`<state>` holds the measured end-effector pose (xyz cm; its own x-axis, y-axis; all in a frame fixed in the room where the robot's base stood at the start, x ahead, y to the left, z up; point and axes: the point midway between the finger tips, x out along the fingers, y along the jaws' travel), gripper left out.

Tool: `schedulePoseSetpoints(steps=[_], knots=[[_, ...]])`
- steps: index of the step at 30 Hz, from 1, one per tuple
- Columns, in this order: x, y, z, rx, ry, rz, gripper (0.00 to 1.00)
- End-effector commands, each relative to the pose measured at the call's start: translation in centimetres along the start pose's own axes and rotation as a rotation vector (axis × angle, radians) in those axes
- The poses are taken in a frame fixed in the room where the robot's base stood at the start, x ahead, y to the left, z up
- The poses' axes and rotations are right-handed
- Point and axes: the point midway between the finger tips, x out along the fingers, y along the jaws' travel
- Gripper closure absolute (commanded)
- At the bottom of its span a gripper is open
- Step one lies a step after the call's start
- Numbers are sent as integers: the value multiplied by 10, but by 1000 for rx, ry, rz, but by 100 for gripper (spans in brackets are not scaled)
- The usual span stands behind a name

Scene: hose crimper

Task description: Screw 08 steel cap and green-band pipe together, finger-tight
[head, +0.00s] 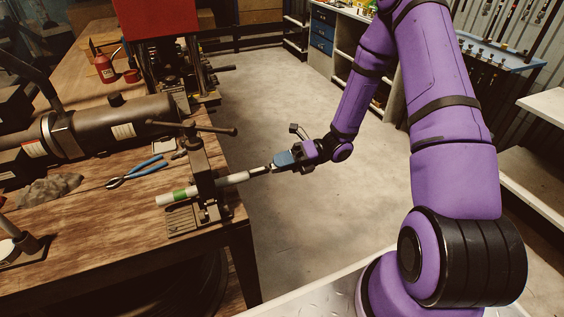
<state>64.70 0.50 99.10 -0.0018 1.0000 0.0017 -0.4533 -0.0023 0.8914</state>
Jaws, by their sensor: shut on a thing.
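The green-band pipe (180,195) lies nearly level in the bench vise (204,167), its pale end and green band showing left of the vise. A light grey length (232,179) shows right of the vise, past the bench edge. My gripper (259,171) is at its right end, in line with the pipe, with narrow dark fingers shut. The 08 steel cap is not clearly distinguishable; the fingers and small scale hide what is between them. I cannot tell whether cap and pipe threads meet.
Blue-handled pliers (136,173), a grey rag (48,188) and a large dark cylinder (115,128) are on the wooden bench (95,237). The red machine (157,18) stands behind. The vise handle (208,128) sticks out above the pipe. Open floor (300,220) lies right of the bench.

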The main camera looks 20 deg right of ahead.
Motion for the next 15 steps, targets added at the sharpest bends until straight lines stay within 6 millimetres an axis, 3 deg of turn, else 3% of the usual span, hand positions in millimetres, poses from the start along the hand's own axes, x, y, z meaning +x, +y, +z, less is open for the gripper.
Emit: schedulePoseSetpoints(steps=[15], knots=[[11,0,0,0,-1,1,95]])
